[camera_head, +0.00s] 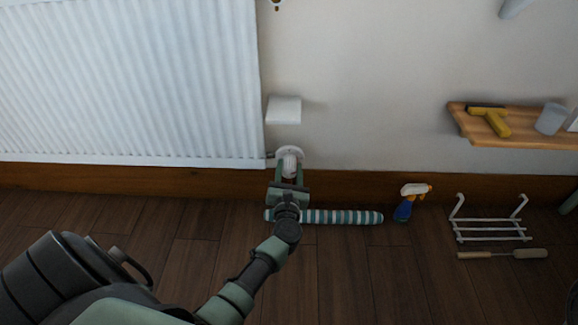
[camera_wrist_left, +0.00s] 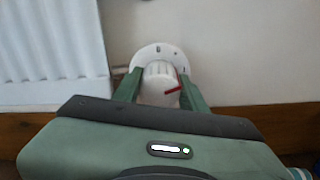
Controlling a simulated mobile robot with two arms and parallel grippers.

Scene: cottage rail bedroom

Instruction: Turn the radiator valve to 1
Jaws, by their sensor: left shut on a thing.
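The white radiator valve (camera_head: 290,155) sits at the lower right corner of the white radiator (camera_head: 130,75). My left gripper (camera_head: 289,170) reaches up to it from below and is shut on its knob. In the left wrist view the valve knob (camera_wrist_left: 159,85) is ribbed and white with a red pointer mark directed to the right and slightly up. A round white dial plate (camera_wrist_left: 150,52) with small dark marks lies behind it; the marks are too small to read. The green fingers (camera_wrist_left: 160,88) stand on either side of the knob. My right gripper is not in view.
A white box (camera_head: 284,110) is on the wall above the valve. A striped roll (camera_head: 340,216) lies on the floor just behind my gripper. A spray bottle (camera_head: 406,205), a white rack (camera_head: 490,231) and a brush (camera_head: 502,254) are to the right. A wooden shelf (camera_head: 480,130) juts from the wall.

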